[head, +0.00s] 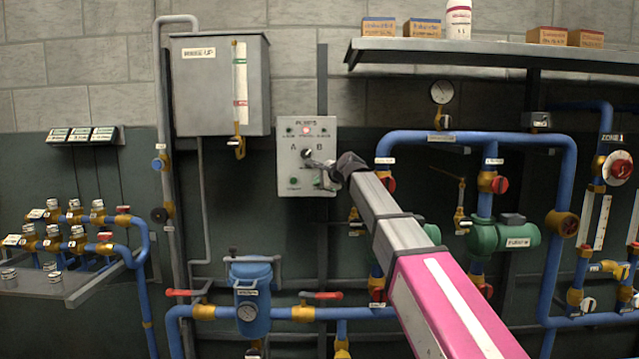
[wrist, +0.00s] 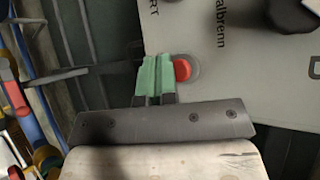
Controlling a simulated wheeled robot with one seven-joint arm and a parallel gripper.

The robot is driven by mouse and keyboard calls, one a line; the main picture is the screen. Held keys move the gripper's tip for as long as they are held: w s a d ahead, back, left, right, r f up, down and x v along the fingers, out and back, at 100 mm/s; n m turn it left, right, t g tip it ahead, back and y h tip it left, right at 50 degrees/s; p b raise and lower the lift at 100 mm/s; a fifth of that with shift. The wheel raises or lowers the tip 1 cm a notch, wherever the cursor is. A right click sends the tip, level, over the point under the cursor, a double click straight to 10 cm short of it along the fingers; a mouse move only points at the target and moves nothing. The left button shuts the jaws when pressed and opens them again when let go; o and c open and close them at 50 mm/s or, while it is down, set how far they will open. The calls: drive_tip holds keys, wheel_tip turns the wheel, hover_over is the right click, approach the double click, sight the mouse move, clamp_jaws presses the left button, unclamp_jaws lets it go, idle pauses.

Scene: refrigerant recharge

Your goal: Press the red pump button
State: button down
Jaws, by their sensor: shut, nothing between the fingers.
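The grey pump control panel (head: 291,163) hangs on the wall at the middle of the head view. In the wrist view the red button (wrist: 183,70) sits on the panel face (wrist: 240,85) in a pale ring. My gripper (wrist: 155,76) has green fingertips, closed together and empty. They lie just left of the red button in that picture and partly overlap its ring. I cannot tell whether they touch the panel. In the head view my gripper (head: 322,174) is at the panel's lower right and the red button is hidden behind it.
The panel also has a lit red lamp (head: 305,130), a black selector knob (head: 307,154) and a green button (head: 293,181). A grey tank (head: 205,85) hangs at its left. Blue pipes (head: 420,137) and a green pump (head: 484,238) are at its right.

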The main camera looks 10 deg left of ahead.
drive_tip(key=s, duration=0.2)
drive_tip(key=s+d, duration=0.1)
drive_tip(key=s, duration=0.2)
drive_tip(key=shift+d, duration=0.1)
idle(0.5)
idle(0.5)
